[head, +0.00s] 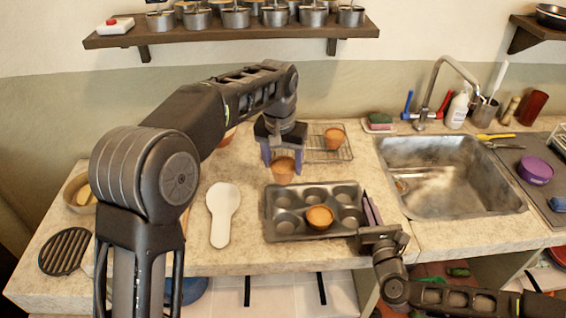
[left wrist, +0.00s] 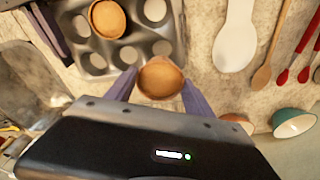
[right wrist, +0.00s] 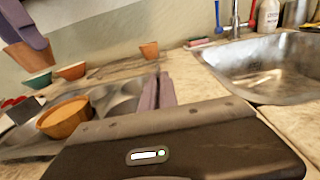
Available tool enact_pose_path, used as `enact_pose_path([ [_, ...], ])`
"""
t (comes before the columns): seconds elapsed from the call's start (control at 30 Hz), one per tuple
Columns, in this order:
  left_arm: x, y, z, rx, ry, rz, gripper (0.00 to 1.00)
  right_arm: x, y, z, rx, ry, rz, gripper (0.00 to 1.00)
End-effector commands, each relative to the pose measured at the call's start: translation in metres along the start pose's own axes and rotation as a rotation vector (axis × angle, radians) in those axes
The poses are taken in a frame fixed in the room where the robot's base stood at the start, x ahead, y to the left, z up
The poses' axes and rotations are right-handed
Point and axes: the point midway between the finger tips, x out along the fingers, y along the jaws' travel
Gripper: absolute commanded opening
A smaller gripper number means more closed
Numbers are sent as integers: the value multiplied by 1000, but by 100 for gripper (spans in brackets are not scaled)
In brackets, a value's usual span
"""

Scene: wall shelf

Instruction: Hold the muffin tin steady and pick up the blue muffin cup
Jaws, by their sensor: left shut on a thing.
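The dark metal muffin tin (head: 285,236) lies on the counter with an orange-brown cup (head: 320,217) in one of its wells. My left gripper (head: 284,160) is shut on another orange-brown cup (left wrist: 160,80), held above the counter at the tin's far edge. My right gripper (head: 371,210) has its fingers close together at the tin's right side; I cannot tell whether the tin's rim is between them. In the right wrist view, the fingers (right wrist: 156,92) stand beside the tin's edge. I see no blue muffin cup in the tin. A teal cup or bowl (left wrist: 293,122) stands apart from it.
Another orange cup (head: 334,138) is by a wire rack (head: 325,153). A white spoon rest (head: 222,214) lies left of the tin. The sink (head: 450,180) is to the right. A wall shelf (head: 230,36) with metal pots hangs above the counter.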

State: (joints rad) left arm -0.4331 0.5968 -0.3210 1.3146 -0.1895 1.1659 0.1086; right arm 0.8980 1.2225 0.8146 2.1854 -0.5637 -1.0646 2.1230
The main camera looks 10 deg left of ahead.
Motion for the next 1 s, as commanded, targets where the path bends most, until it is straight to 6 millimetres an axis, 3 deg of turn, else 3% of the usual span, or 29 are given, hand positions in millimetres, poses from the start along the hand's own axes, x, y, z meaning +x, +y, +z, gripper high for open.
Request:
enact_pose_path([
  [0.17, 0, 0, 0, 0, 0, 0, 22, 0, 0, 0, 0, 0, -1, 0],
  [0.2, 0, 0, 0, 0, 0, 0, 22, 0, 0, 0, 0, 0, -1, 7],
  [0.47, 0, 0, 0, 0, 0, 0, 22, 0, 0, 0, 0, 0, 0, 28],
  [0.8, 0, 0, 0, 0, 0, 0, 22, -2, 0, 0, 0, 0, 0, 29],
  [1.0, 0, 0, 0, 0, 0, 0, 22, -23, -1, -1, 1, 3, -1, 29],
])
